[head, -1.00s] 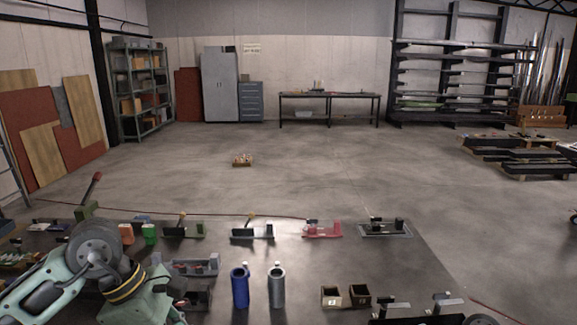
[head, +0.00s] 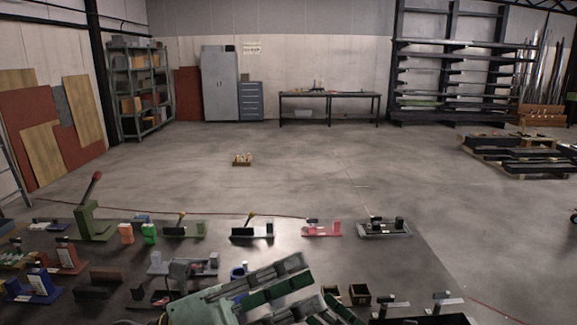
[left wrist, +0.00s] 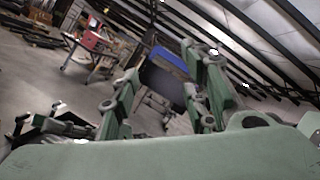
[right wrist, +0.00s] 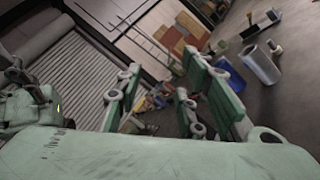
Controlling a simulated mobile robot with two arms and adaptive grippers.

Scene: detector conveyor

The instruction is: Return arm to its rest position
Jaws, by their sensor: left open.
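My left gripper (head: 312,290) shows at the bottom middle of the head view, its green-padded fingers pointing right and spread apart. It is open and empty, over the front part of the dark table (head: 320,256). In the left wrist view its two fingers (left wrist: 165,72) stand apart with nothing between them. My right gripper (right wrist: 160,75) shows only in the right wrist view, fingers apart and empty.
A row of small fixtures stands along the table's back, including a green one with a red-tipped lever (head: 88,212), a pink one (head: 322,229) and a grey one (head: 384,229). Open floor lies beyond the table.

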